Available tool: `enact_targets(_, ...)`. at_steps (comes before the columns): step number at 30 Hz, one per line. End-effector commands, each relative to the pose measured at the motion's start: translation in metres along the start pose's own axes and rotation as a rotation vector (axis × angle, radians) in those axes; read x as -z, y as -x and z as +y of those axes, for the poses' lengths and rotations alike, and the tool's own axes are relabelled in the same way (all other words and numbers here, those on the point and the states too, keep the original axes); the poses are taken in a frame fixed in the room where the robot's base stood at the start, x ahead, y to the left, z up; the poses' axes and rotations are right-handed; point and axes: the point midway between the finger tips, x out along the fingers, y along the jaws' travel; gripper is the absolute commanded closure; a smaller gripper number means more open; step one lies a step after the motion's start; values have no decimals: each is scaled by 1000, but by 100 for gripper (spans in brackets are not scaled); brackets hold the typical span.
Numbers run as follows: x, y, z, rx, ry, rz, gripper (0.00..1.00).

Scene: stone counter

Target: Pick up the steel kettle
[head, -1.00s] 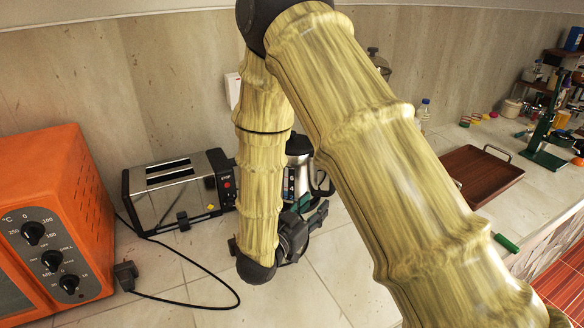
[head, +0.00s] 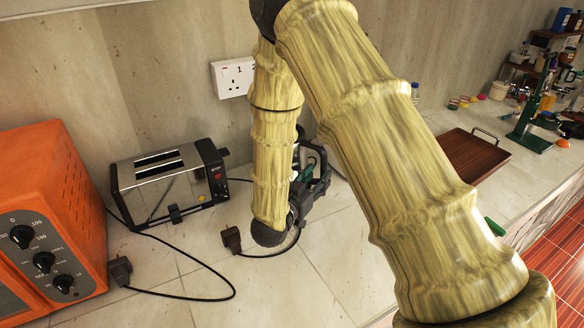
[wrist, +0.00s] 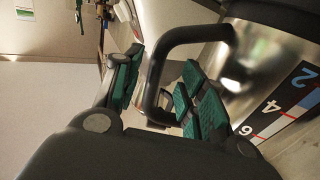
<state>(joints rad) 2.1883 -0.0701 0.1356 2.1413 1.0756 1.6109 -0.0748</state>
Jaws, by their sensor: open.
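The steel kettle is mostly hidden behind my arm in the head view; part of its black handle (head: 320,152) shows. In the wrist view its shiny steel body (wrist: 245,60) fills the right side, with a scale of numbers on it. The black handle (wrist: 153,85) stands out from the body toward the left. My gripper (wrist: 165,90) is open, with its green-padded fingers on either side of the handle. I cannot tell whether a pad touches it. In the head view my gripper (head: 308,190) is partly hidden at the kettle.
A steel toaster (head: 168,185) and an orange oven (head: 45,220) stand to the left. A black plug (head: 232,238) and cords lie on the counter near my arm. A wall socket (head: 234,78) is behind. A brown tray (head: 470,155) lies to the right.

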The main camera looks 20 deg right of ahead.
Motion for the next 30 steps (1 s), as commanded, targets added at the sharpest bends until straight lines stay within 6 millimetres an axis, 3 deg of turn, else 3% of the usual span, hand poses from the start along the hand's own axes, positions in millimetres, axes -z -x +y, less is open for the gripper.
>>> enact_targets(7, 0, -32, 4, -2, -1, -1, 59)
enact_targets(15, -1, -36, 4, 0, 0, -1, 59)
enact_targets(22, -1, -36, 4, 0, -1, -1, 99)
enact_targets(30, -1, -36, 4, 0, 0, 0, 100)
